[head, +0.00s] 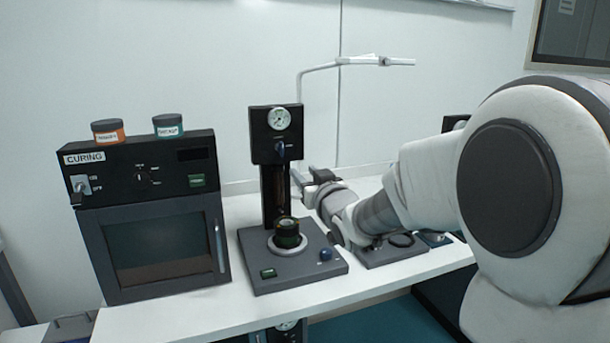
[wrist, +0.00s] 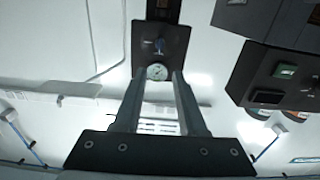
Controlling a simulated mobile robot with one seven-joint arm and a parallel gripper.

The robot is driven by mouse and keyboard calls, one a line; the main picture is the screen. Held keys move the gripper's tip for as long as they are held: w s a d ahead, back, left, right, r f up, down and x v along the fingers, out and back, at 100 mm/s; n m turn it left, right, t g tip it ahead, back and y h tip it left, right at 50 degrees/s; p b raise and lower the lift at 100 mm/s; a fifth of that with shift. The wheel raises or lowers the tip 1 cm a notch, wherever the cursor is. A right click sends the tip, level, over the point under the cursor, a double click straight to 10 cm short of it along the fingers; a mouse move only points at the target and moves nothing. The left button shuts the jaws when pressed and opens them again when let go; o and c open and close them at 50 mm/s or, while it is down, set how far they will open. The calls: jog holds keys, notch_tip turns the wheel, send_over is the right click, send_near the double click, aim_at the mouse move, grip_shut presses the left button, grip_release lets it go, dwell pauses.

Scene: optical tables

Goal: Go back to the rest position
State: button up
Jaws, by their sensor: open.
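My gripper (wrist: 158,78) is open in the wrist view. Its two fingers stand apart with nothing held between them. The round gauge of the press shows behind the gap, and that view is upside down. In the head view my arm reaches in from the right, and its end is just right of the press column, above the table. The fingers are hard to make out there. The press (head: 263,140) stands upright on the table, and a small dark jar (head: 287,228) sits on its round plate, apart from my gripper.
The curing oven (head: 150,195) stands left of the press with its door shut. An orange jar (head: 108,131) and a green jar (head: 168,125) stand on it. A low grey device (head: 392,254) is partly hidden beneath my arm. The white table (head: 190,318) has a clear front strip.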

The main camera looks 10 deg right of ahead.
jog(key=s+d+m+g+h+p, duration=0.2)
jog(key=s+g+p, duration=0.8)
jog(key=s, duration=2.6)
jog(key=shift+d+g+h, duration=0.45)
jog(key=shift+g+h, duration=0.25)
jog(key=shift+g, duration=0.3)
